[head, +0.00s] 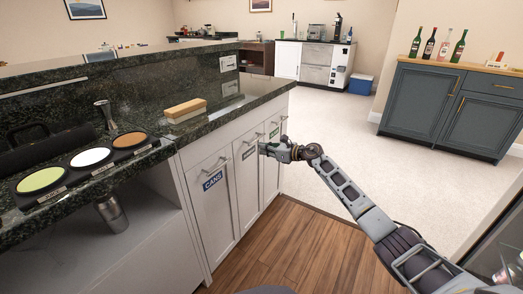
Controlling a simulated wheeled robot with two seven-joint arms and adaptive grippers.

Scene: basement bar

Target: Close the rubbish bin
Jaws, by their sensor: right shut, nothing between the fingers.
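White pull-out bin fronts stand side by side under the dark counter. The nearest front (213,215) has a blue label reading CANS. The middle front (247,190) and the farthest front (272,170) carry green labels too small to read, so I cannot tell which is the rubbish bin. All the fronts look nearly flush with the cabinet; a small gap cannot be ruled out. My right gripper (264,148) is shut and empty, its tips at or very near the middle and farthest fronts; contact is unclear. My left gripper is not in view.
A dark stone counter (235,104) overhangs the fronts and bears a wooden block (186,111) and three coloured round mats. A metal shaker (112,213) is below at left. A blue-grey cabinet (417,103) with bottles stands at right. The pale floor (330,125) between is clear.

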